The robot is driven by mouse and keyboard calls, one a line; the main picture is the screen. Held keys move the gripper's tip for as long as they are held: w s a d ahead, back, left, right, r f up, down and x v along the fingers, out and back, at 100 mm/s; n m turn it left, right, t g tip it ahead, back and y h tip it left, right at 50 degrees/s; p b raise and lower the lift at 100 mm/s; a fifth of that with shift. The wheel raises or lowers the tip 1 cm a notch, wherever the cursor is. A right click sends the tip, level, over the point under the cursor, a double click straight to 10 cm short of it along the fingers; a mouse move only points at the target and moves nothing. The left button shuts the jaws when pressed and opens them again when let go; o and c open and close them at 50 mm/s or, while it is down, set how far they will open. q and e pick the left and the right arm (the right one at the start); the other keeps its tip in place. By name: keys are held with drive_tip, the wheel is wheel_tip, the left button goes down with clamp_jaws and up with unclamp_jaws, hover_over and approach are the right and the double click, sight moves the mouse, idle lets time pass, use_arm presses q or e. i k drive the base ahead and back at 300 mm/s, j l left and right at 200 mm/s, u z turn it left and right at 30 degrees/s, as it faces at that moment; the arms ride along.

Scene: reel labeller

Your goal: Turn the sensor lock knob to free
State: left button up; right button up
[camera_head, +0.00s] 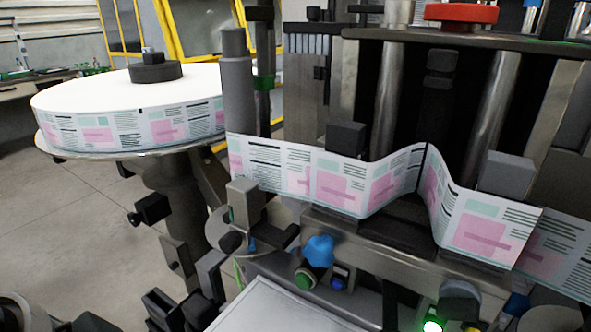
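A blue knob (319,250) stands on the front of the labeller, just above a green button (305,280). A small grey sensor-like block (246,202) stands to its upper left, by the label web, with a dark round part (231,242) below it. No marking is readable, so I cannot tell which is the sensor lock knob or how it is set. My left gripper (184,290) appears at the bottom, left of the labeller front, its dark fingers apart and nothing visible between them. It is apart from the blue knob.
The printed label web (335,183) runs from the large white reel (130,95) across the machine. A pale flat panel (285,308) lies below the knob. A blue button (339,283) and a lit green lamp (433,325) are nearby. Floor shows at left.

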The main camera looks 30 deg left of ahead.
sight(231, 241)
drive_tip(key=u, duration=1.2)
drive_tip(key=i+j+z, duration=0.1)
drive_tip(key=j, duration=0.6)
drive_tip(key=i+j+z, duration=0.1)
drive_tip(key=j, duration=0.65)
